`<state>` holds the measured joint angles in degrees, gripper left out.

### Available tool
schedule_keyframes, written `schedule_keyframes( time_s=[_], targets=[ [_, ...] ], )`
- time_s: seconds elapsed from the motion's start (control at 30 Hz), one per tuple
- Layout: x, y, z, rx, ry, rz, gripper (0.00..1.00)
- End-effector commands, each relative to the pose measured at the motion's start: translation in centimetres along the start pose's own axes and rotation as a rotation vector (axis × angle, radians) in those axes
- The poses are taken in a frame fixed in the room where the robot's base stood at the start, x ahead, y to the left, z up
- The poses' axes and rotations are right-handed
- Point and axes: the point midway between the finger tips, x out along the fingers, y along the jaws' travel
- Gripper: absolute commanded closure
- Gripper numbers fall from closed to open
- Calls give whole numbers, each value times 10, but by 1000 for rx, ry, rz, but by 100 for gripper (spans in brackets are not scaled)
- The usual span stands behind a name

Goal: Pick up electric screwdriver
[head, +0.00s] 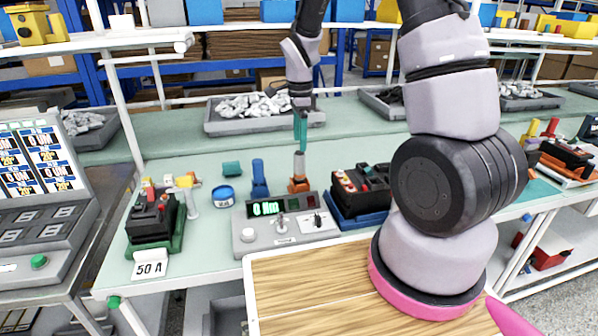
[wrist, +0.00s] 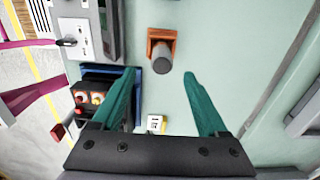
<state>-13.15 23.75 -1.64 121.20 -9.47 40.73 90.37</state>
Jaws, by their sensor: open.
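A grey cylinder (head: 299,165) stands upright in an orange holder (head: 299,185) on the bench behind the torque tester; it looks like the electric screwdriver, though its shape is too small to be sure. In the wrist view the grey cylinder (wrist: 162,58) and orange holder (wrist: 161,35) sit just beyond the fingertips, near the middle of the gap. My gripper (head: 300,147) points down above the cylinder, with teal fingers. In the wrist view my gripper (wrist: 160,75) is open, with nothing between its fingers.
The torque tester (head: 283,222), showing "0 Nm", stands in front of the holder. A breaker on a blue base (head: 362,219) is to the right, a blue stand (head: 260,180) to the left. A grey bin of metal parts (head: 262,127) lies behind. A "50 A" breaker (head: 152,220) stands far left.

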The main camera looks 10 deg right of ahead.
Motion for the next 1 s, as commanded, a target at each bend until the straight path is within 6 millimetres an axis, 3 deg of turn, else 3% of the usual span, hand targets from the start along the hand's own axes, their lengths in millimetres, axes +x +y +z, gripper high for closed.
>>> schedule_keyframes(
  time_s=[0.1, 0.37, 0.63, 0.97, 1.0],
  targets=[
    [21, 1, -1, -1, 1, 5, 24],
    [44, 0, 0, -2, -1, 2, 24],
    [82, -3, 0, -2, -1, 3, 24],
    [90, -3, 0, -2, -1, -1, 24],
    [90, -3, 0, -2, -1, -1, 35]
  ],
)
